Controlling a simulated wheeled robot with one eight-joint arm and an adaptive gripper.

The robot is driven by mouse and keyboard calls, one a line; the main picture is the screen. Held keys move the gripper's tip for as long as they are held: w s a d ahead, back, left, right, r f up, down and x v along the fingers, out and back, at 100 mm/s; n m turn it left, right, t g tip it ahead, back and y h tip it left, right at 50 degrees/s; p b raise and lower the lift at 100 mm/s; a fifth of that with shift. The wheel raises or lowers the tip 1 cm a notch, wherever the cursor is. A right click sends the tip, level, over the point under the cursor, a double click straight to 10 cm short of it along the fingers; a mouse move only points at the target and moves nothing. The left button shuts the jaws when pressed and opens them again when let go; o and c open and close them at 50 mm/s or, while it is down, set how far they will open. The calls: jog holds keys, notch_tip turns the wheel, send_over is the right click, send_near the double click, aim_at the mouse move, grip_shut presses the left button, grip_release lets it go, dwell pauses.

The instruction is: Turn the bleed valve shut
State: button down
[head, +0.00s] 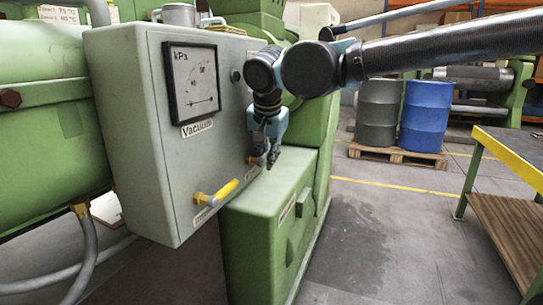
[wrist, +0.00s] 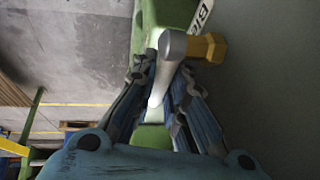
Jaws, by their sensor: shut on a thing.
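The grey control box (head: 140,165) carries a kPa gauge (head: 192,85) labelled "Vacuum". The bleed valve (head: 257,160) is on its front face at the lower right, mostly hidden behind my gripper (head: 268,160). In the wrist view the bleed valve (wrist: 210,48) shows a brass hexagonal fitting and a pale metal handle (wrist: 168,60). The handle runs down between my gripper's fingers (wrist: 158,85), which are shut on it. A label beginning "Ble" (wrist: 203,15) is beside it, partly cut off.
A second valve with a yellow handle (head: 222,193) sticks out lower left on the box. A green cabinet (head: 265,225) is below. Grey (head: 378,112) and blue (head: 426,115) drums stand on a pallet behind. A workbench (head: 510,150) is at right; floor between is free.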

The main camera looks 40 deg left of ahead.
jog(key=c, duration=1.9)
grip_release()
jog(key=shift+w, duration=0.2)
jog(key=shift+s, duration=0.1)
jog(key=shift+s+d+r, duration=0.1)
jog(key=shift+r, duration=0.2)
jog(key=v, duration=1.1)
jog(key=shift+r, duration=0.15)
